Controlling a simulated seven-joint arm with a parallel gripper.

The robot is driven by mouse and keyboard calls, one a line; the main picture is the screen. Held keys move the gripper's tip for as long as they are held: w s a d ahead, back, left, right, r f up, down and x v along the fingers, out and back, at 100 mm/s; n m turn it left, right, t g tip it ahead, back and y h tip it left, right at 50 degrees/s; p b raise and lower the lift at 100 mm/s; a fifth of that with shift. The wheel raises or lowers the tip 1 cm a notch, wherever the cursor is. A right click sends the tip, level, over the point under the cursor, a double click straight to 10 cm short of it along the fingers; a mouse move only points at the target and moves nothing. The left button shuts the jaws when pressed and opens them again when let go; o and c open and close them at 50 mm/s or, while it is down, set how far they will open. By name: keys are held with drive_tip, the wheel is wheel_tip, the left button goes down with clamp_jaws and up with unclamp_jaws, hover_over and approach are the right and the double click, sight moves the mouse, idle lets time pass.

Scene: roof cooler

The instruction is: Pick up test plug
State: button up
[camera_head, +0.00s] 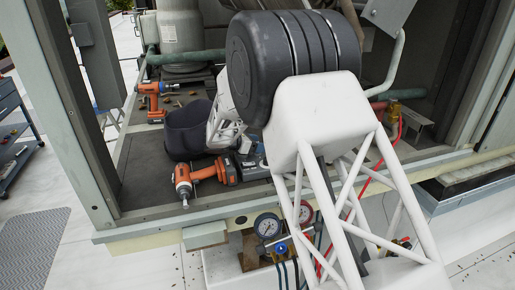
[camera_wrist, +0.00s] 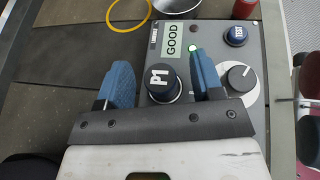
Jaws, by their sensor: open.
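A round black plug marked P1 (camera_wrist: 161,82), which I take for the test plug, stands upright in a grey test box (camera_wrist: 215,35) in the wrist view. My gripper (camera_wrist: 159,70) is open, with one blue finger on each side of the plug. A gap shows at the left finger; the right finger is closer, and I cannot tell whether it touches.
An orange drill (camera_head: 202,175) lies near the ledge's front edge; another drill (camera_head: 153,97) stands behind. Gauges (camera_head: 267,226) hang below the ledge.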

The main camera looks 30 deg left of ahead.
idle(0.4)
drive_tip(key=c, duration=1)
drive_tip(key=shift+r, duration=0.2)
drive_tip(key=shift+r, duration=1.5)
drive_tip(key=shift+s+d+r, duration=0.15)
drive_tip(key=shift+s+d, duration=0.1)
drive_tip(key=s+d+r, duration=0.1)
drive_tip(key=s+d, duration=0.8)
drive_tip(key=s, duration=0.3)
drive_tip(key=shift+d+r, duration=0.15)
drive_tip(key=shift+d, duration=0.15)
